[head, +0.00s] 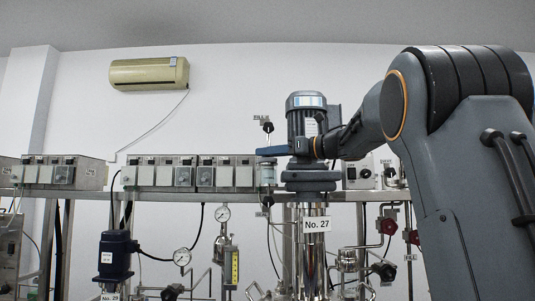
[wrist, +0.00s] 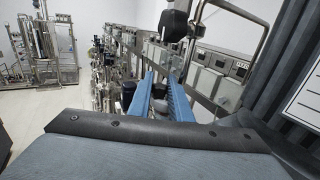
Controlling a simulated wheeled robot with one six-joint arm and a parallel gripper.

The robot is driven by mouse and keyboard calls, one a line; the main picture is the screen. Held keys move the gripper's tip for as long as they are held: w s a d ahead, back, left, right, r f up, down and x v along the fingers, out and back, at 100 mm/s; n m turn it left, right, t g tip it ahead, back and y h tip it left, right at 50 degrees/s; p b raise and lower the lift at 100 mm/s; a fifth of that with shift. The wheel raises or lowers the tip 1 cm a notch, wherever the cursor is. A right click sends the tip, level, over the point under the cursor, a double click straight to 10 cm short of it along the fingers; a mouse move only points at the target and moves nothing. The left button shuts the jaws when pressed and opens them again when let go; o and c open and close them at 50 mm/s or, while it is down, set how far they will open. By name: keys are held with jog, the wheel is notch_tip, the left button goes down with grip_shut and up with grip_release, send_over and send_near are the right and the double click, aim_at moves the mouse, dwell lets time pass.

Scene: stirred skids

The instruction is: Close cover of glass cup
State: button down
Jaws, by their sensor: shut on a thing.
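The small glass cup (head: 268,175) stands at the shelf rail, left of the large motor, in the head view. Its grey cover (head: 267,162) shows at its top, just under my blue fingertips. My gripper (head: 268,151) reaches in from the right, past the front of the motor, with its fingers pointing left. In the wrist view the two blue fingers of my gripper (wrist: 162,78) stand a little apart, with a grey rounded thing, seemingly the cover (wrist: 159,106), between them. I cannot tell whether the cover touches the cup's rim all round.
The motor (head: 307,122) stands on the steel vessel marked No. 27 (head: 317,225), close to my gripper. Control boxes (head: 180,172) line the shelf to the left. Gauges (head: 222,213), pipes and red valves (head: 387,225) fill the space below.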

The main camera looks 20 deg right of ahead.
jog(key=shift+d+f, duration=0.1)
jog(key=shift+f, duration=0.2)
jog(key=c, duration=1.6)
grip_release()
jog(key=shift+c, duration=0.2)
jog(key=shift+r, duration=0.15)
jog(key=shift+r, duration=0.25)
